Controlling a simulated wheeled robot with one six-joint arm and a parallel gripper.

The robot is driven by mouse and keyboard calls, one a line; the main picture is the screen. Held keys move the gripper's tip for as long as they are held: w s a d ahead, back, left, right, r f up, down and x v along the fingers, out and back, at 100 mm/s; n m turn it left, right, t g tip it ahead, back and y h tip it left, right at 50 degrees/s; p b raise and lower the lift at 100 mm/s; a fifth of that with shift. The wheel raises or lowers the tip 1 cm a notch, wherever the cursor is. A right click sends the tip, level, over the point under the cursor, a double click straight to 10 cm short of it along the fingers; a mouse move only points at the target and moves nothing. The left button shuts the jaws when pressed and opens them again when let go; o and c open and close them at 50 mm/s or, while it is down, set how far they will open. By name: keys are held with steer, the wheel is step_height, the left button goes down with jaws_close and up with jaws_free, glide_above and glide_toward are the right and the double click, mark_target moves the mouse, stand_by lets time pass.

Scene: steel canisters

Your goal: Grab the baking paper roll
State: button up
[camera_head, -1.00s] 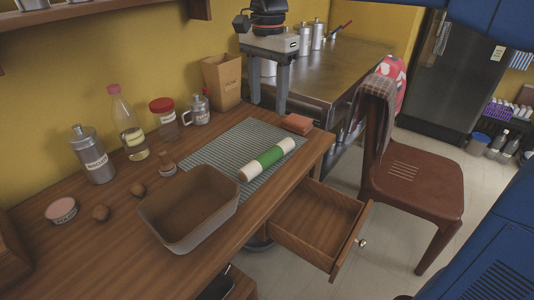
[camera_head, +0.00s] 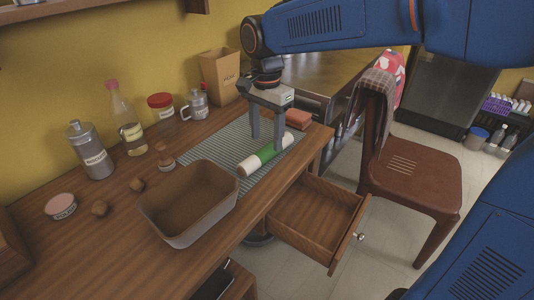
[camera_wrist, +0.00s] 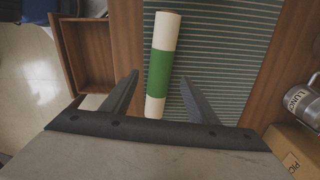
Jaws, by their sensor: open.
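The baking paper roll (camera_head: 262,158) is a white cylinder with a green band, lying on a striped grey-green mat (camera_head: 213,152) on the wooden desk. In the wrist view the roll (camera_wrist: 159,70) runs lengthwise up the picture, its near end between the two fingers. My gripper (camera_head: 266,146) points down over the roll's right half, with its fingers apart. In the wrist view my gripper (camera_wrist: 158,88) is open and the roll lies between its fingers, closer to the left one. I cannot tell exactly how high the fingertips are above the mat.
An orange-brown block (camera_head: 298,118) lies right behind the roll. A brown bin (camera_head: 189,233) stands at the front left of the mat. An open drawer (camera_head: 318,225) juts out below the desk's front edge.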

mark_target(267, 148)
steer(key=shift+w+d+f, duration=0.1)
steer(key=shift+f, duration=2.15)
steer(key=c, duration=1.2)
